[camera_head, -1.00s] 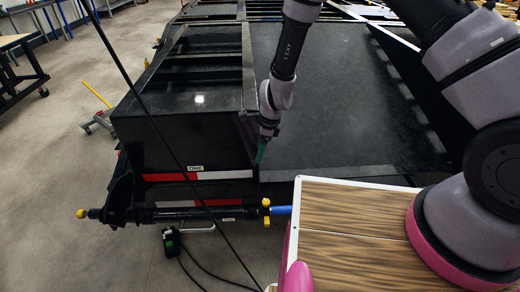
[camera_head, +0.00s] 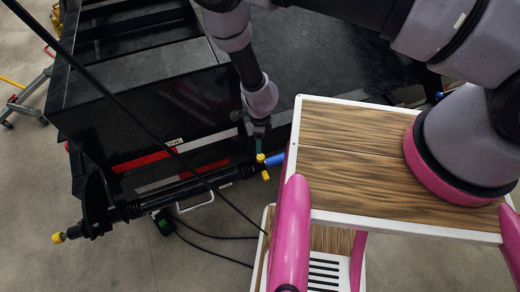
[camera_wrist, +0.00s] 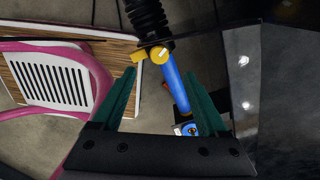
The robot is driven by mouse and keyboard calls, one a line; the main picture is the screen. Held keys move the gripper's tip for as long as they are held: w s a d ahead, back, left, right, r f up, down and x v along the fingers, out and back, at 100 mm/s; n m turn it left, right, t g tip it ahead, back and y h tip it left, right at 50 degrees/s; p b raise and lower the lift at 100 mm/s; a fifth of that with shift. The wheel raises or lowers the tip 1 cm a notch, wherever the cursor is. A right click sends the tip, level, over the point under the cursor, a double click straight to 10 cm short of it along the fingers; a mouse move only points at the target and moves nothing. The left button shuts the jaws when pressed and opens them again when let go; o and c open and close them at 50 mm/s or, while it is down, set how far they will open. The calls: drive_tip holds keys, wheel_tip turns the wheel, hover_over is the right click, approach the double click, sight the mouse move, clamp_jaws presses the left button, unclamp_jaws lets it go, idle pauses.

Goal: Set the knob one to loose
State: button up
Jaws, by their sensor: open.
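A yellow knob (camera_head: 261,158) sits at the inner end of a black ribbed shaft (camera_head: 190,190), beside a blue rod (camera_head: 275,159). In the wrist view the yellow knob (camera_wrist: 158,56) has a lever part pointing left, and the blue rod (camera_wrist: 174,84) runs below it. A white label, apparently "ONE" (camera_head: 174,142), is on the trailer's edge. My gripper (camera_head: 259,146) points down just above the knob. In the wrist view my gripper (camera_wrist: 160,88) is open and empty, its green fingers either side of the blue rod, with the knob beyond the tips.
The black trailer (camera_head: 130,100) fills the upper left and middle. A second yellow knob (camera_head: 58,237) is at the shaft's far end. A thin black rod (camera_head: 110,105) crosses the view. My wood-topped base is close at right. Grey floor (camera_head: 110,268) is open at lower left.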

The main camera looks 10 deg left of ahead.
sight(260, 157)
wheel_tip(260, 157, down, 10)
drive_tip(key=shift+r, duration=0.1)
idle(0.4)
clamp_jaws()
